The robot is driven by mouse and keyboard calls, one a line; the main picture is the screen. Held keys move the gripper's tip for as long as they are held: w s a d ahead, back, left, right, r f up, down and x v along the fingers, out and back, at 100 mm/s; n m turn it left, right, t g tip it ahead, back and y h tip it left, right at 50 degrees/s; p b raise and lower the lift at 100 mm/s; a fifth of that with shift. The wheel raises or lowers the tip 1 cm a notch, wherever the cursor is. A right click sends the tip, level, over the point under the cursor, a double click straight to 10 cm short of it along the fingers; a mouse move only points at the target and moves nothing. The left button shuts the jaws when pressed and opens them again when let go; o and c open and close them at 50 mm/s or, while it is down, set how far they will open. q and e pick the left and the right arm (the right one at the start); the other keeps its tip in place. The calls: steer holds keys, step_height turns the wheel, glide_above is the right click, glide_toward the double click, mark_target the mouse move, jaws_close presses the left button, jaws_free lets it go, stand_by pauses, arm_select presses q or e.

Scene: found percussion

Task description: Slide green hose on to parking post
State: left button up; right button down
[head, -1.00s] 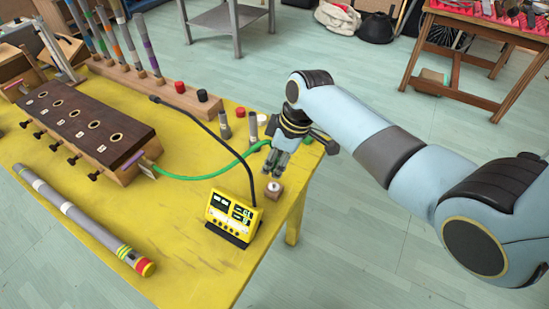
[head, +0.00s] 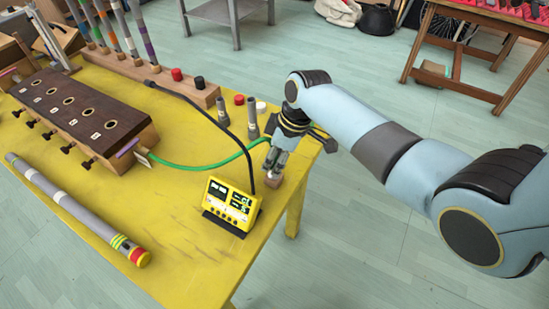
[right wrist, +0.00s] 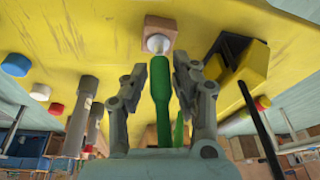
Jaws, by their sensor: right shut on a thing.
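The green hose (head: 205,164) runs from the dark-topped wooden box (head: 128,122) across the table and loops up to my right gripper (head: 274,167). In the right wrist view, the right gripper (right wrist: 168,78) is shut on the hose end (right wrist: 161,85). The parking post (right wrist: 158,43) is a pale, rounded peg on a small wooden block (right wrist: 160,24); the block also shows in the head view (head: 273,181). The hose mouth is lined up with the post and appears to meet it; I cannot tell whether it is around it. My left gripper is not in view.
A yellow meter (head: 232,203) with a black cable stands close to the left of the block. Grey cylinders (head: 253,118) stand behind the gripper. A grey striped tube (head: 75,210) lies at the front left. The table's right edge is close to the block.

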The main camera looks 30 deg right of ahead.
steer(key=shift+p, duration=0.7)
stand_by(1.1)
steer(key=shift+f+b, duration=1)
steer(key=shift+f, duration=0.45)
steer(key=c, duration=1)
jaws_free()
steer(key=shift+o, duration=0.2)
steer(key=v, duration=1.2)
